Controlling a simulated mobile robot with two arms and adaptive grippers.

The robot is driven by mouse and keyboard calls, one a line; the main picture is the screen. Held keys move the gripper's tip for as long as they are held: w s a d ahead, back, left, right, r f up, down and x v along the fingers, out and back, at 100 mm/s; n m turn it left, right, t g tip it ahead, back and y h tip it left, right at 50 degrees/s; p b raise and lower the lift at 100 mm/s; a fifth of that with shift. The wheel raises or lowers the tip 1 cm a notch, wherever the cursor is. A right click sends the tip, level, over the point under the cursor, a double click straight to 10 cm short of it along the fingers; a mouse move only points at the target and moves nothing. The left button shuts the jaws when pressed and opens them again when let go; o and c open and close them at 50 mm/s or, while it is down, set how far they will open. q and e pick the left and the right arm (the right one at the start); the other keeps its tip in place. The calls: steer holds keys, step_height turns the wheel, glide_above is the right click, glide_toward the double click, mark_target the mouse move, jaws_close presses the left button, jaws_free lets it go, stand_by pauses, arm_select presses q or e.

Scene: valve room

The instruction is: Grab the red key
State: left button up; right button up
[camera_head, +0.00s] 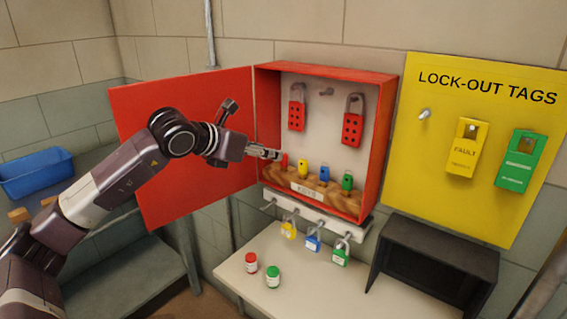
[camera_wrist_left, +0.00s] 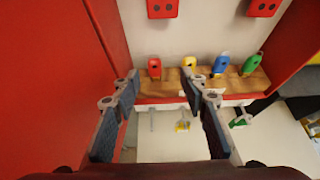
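The red key (camera_head: 284,161) stands upright at the left end of a wooden key rack (camera_head: 325,190) inside the open red cabinet. In the wrist view the red key (camera_wrist_left: 154,68) shows just beyond my left gripper, between the lines of its two fingers. My left gripper (camera_head: 277,154) reaches into the cabinet from the left, close to the red key. Its fingers (camera_wrist_left: 160,82) are spread apart with nothing between them. A yellow key (camera_wrist_left: 188,63), a blue key (camera_wrist_left: 220,64) and a green key (camera_wrist_left: 250,65) stand to the right. My right gripper is not seen.
The open red door (camera_head: 185,140) stands behind my left arm. Two red hasps hang on the cabinet's back wall (camera_head: 325,115). Padlocks hang below the cabinet. Red (camera_head: 251,262) and green (camera_head: 273,276) jars stand on the shelf, beside a dark box (camera_head: 435,262).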

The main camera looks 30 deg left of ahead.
mark_target(284, 166)
arm_select(q)
steer(key=p+x, duration=0.1)
steer(key=x, duration=0.1)
steer(key=p+x, duration=0.2)
steer(key=a+p+x, duration=0.1)
steer(key=x, duration=0.2)
steer(key=shift+w+r, duration=0.15)
steer(key=shift+r, duration=0.1)
steer(key=shift+w+f, duration=0.3)
steer(key=shift+c, duration=0.4)
steer(key=c, duration=0.9)
steer(key=shift+s+r, duration=0.1)
